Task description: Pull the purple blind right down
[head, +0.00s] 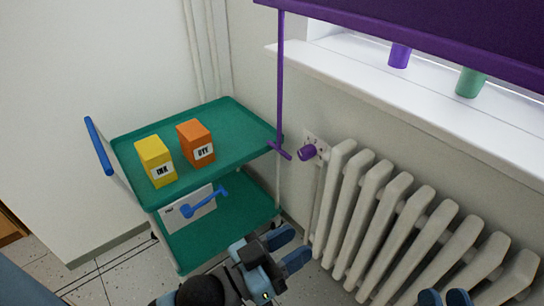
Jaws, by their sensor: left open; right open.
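The purple blind (430,32) hangs partly lowered across the window at the top right. Its bottom edge is above the sill. A thin purple rod (280,80) hangs from its left end and finishes in a short crossbar (280,150) beside the trolley's right edge. My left gripper (291,248) is open and empty, below the crossbar and apart from it. My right gripper (444,298) is open at the bottom edge, in front of the radiator; only its fingertips show. The upper part of the blind is out of view.
A green two-shelf trolley (232,118) holds a yellow box (156,162) and an orange box (195,143). A white radiator (385,205) with a purple knob (307,152) lies under the sill (400,90), which bears purple and green cups.

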